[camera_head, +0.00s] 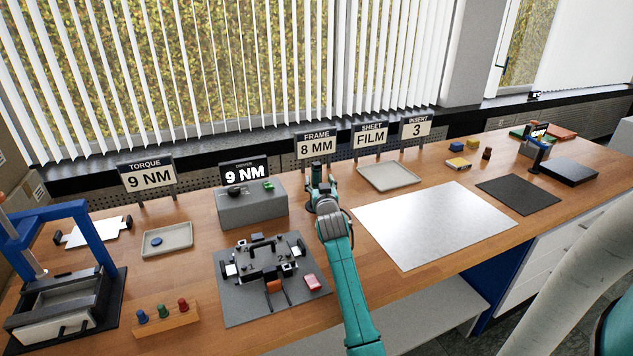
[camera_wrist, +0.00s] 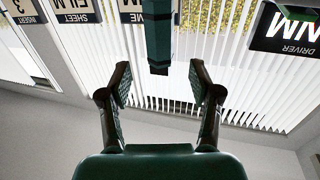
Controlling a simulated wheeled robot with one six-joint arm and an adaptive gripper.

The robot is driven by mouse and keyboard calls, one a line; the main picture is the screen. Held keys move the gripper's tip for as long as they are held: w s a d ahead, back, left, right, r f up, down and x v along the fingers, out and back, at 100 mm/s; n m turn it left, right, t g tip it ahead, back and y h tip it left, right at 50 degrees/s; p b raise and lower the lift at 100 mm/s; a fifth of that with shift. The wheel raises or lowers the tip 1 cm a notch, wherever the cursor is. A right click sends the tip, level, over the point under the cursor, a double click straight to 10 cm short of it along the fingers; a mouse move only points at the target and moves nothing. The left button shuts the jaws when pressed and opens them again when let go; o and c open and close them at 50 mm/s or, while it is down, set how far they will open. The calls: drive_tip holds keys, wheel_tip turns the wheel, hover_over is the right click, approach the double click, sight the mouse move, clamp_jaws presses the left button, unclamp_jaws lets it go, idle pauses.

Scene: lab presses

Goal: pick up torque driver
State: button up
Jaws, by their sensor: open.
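I cannot tell for sure which thing is the torque driver. In the wrist view a teal bar with a dark end (camera_wrist: 158,35) shows between and beyond the fingertips; I cannot tell whether it is the driver or part of my arm. My gripper (camera_wrist: 158,88) is open, and nothing shows gripped in it. In the head view the end of my arm (camera_head: 320,190) is above the bench, right of the grey driver box (camera_head: 255,210), and my gripper's fingers are not clear there. The box carries a green part (camera_head: 268,185) and a dark part (camera_head: 235,189) under a 9 NM display (camera_head: 244,173).
A wooden rack (camera_head: 175,323) holds coloured pegs. A blue-framed press (camera_head: 60,260) stands at far left. A shallow tray (camera_head: 388,177) and bare white sheet (camera_head: 435,222) are to the right.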

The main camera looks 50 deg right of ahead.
sight(317, 172)
drive_tip(key=shift+r+x, duration=0.2)
drive_tip(key=shift+x, duration=1.45)
drive_tip(key=shift+r+x, duration=0.15)
drive_tip(key=shift+x, duration=1.5)
clamp_jaws()
